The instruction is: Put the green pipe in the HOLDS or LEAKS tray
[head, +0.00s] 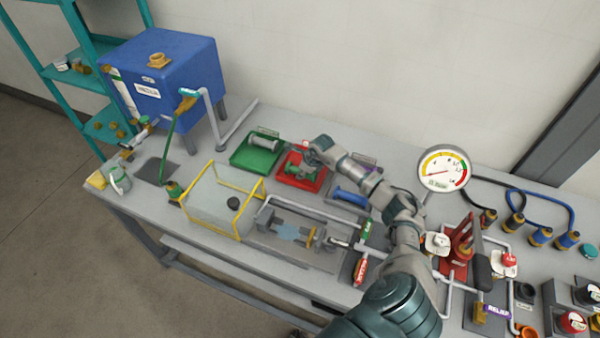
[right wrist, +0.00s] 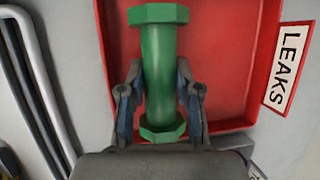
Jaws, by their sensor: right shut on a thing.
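The green pipe (right wrist: 159,70), with a hexagonal flange at each end, is between the fingers of my right gripper (right wrist: 160,105) in the right wrist view. The fingers close on its two sides near the lower flange. The pipe is over or in the red LEAKS tray (right wrist: 232,60); I cannot tell whether it touches the tray floor. In the head view the red tray (head: 317,184) is at the centre, with the pipe (head: 298,170) and my right gripper (head: 306,161) over it. The green tray (head: 246,156) is left of it and holds a grey pipe. My left gripper is not in view.
A blue pipe (head: 350,197) lies in a grey tray right of the red one, close under my right arm. A yellow-framed clear box (head: 212,205) stands in front. A round gauge (head: 443,169) and valves stand at the right. A blue tank (head: 172,75) stands back left.

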